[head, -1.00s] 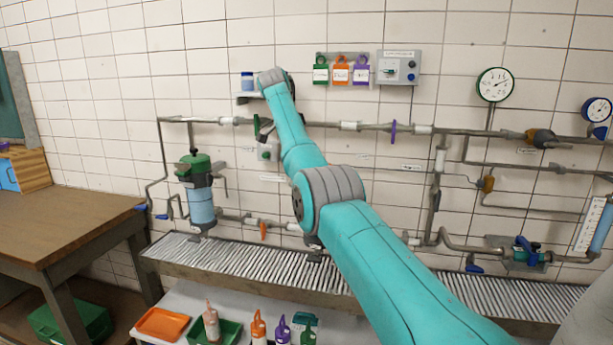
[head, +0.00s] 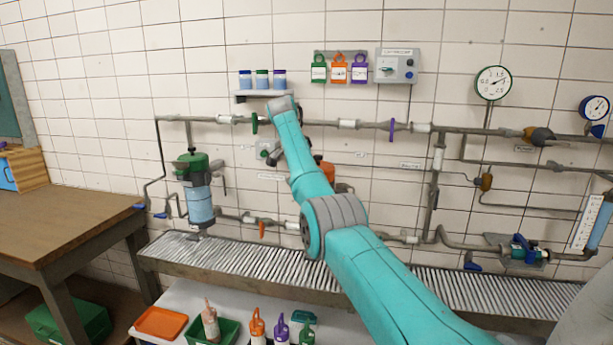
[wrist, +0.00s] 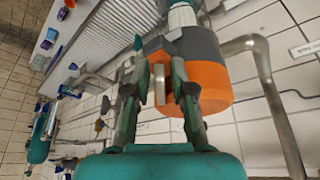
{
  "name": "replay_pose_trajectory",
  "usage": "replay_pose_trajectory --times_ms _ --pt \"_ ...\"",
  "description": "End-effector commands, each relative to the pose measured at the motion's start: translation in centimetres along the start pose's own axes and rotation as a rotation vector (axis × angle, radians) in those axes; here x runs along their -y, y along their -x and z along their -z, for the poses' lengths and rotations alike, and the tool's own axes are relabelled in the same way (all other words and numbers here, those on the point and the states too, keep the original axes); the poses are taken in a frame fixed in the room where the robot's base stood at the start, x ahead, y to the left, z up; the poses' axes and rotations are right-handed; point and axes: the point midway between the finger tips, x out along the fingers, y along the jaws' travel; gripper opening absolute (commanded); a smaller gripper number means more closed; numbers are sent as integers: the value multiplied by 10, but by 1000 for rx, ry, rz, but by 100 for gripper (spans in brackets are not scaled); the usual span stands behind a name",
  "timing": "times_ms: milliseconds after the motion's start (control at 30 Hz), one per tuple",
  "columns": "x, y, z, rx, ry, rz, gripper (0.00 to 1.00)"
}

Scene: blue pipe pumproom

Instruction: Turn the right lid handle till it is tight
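The right canister's orange lid (wrist: 205,88) with a grey band (wrist: 198,45) fills the middle of the wrist view. A short pale metal bar (wrist: 159,84), seemingly the lid handle, shows between my fingers. My gripper (wrist: 158,92) is open, with one finger on each side of the bar and gaps visible; contact cannot be told. In the head view part of the orange lid (head: 325,168) shows just right of my arm, which hides most of that canister and my gripper.
The left canister (head: 200,205) has a green lid (head: 191,164). Pipes run along the tiled wall behind, with a green valve handle (head: 254,123) near my arm. A ribbed drain tray (head: 215,257) lies below. A shelf (head: 262,95) with three jars is above.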

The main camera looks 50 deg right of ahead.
Motion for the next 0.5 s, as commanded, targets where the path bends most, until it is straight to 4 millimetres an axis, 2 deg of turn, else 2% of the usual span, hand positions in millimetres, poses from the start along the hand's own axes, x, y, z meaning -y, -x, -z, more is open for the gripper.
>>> replay_pose_trajectory --times_ms 67,500 --pt "0 0 0 0 0 0 0" --pt "3 1 1 1 -58 -24 0"
